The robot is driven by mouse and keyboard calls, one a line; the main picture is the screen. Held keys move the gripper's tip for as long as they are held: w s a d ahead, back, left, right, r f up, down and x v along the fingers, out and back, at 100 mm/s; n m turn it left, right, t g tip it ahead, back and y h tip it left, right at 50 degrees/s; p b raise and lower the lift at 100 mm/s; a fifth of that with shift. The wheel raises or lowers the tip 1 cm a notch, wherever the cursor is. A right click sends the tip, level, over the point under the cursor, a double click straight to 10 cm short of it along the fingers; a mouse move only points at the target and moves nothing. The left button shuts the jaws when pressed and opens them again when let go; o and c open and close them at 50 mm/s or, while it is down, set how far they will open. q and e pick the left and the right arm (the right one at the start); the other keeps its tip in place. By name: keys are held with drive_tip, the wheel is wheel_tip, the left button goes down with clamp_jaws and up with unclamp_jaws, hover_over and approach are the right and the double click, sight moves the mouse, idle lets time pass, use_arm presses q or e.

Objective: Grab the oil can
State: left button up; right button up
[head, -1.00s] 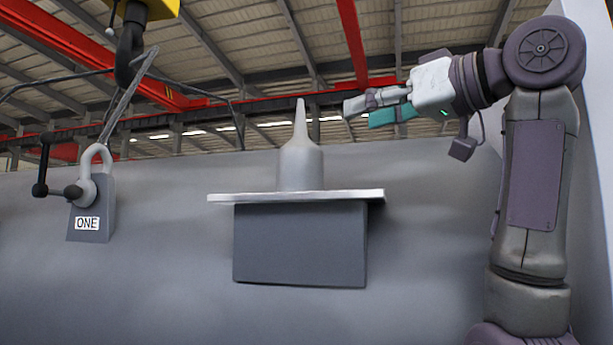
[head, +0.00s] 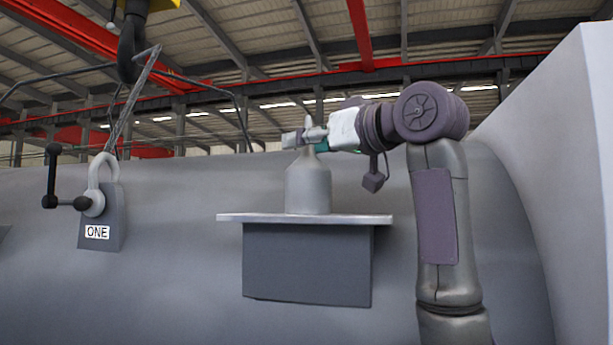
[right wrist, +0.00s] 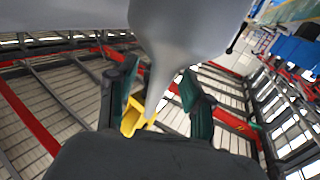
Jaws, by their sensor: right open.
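The oil can (head: 308,188) is a grey can with a rounded shoulder and a narrow tapering spout. It stands upright on the light top plate (head: 360,218) of a dark grey box-like shelf. My right gripper (head: 303,138) comes in from the right at spout height, and its fingers overlap the spout in the head view. In the right wrist view the two fingers of the gripper (right wrist: 157,95) are apart, with the spout of the can (right wrist: 170,55) reaching down between them. I cannot tell whether either finger touches it. My left gripper is not in view.
A grey lock-shaped weight labelled ONE (head: 100,215) hangs at the left, below a dark hook (head: 130,50). The large curved grey shell (head: 190,260) stands behind the shelf. A pale flange wall (head: 570,170) rises at the right.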

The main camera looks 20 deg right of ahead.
drive_tip(key=shift+d, duration=0.1)
drive_tip(key=shift+s, duration=0.1)
drive_tip(key=shift+c, duration=1)
clamp_jaws()
drive_tip(key=shift+r, duration=0.15)
